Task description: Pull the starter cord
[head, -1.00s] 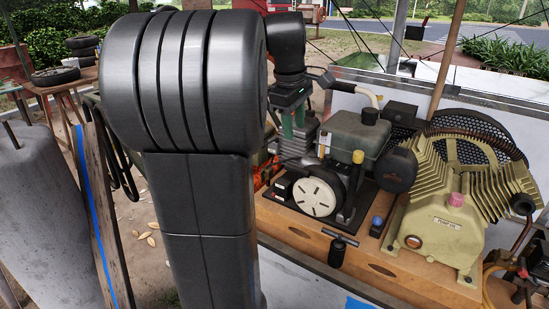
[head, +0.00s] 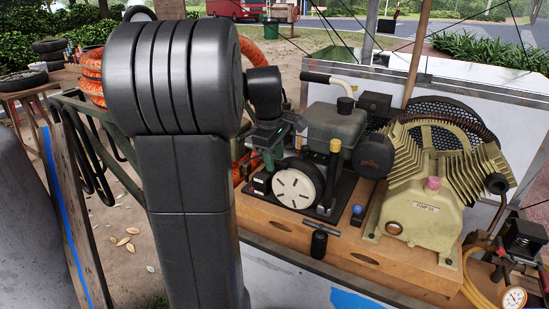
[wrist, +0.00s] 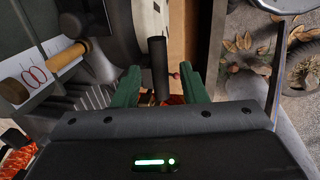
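The engine's round white slotted disc (head: 294,188) faces front on the cart. A black T-shaped handle (head: 319,241) shows at the front edge of the wooden deck, below the disc; it looks like the starter grip, but I cannot make out a cord. My gripper (head: 271,158), with green fingers, is left of the engine, above the disc's left side. In the wrist view my gripper (wrist: 162,86) has its fingers apart. A dark upright cylinder (wrist: 158,65) shows in the gap; I cannot tell whether it is the handle or how far beyond the fingertips it is.
The tan compressor pump (head: 425,205) stands right of the engine on the wooden deck (head: 400,262). A black post with a yellow top (head: 334,150) rises beside the disc. An orange hose (head: 253,52) is behind my arm. A blue-striped plank (head: 67,215) leans left.

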